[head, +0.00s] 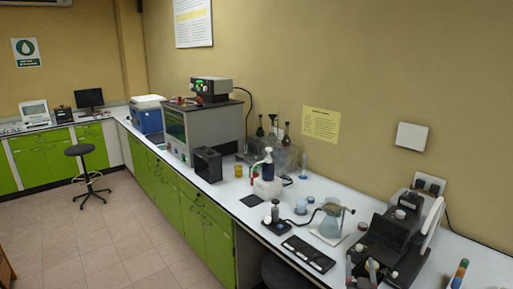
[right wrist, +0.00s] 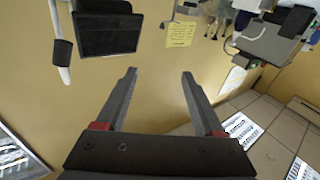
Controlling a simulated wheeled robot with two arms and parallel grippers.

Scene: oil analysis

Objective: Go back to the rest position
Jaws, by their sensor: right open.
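My right gripper (right wrist: 158,72) shows clearly in the right wrist view. Its two dark fingers stand wide apart, with red parts at their bases, and nothing is between them. The tan wall shows beyond the fingers. In the head view, dark parts crowd the lower right over the counter, and I cannot clearly separate my right gripper from the equipment there. My left gripper is not in view.
A stool (head: 85,180) stands left. The tiled floor (head: 110,240) is mostly clear.

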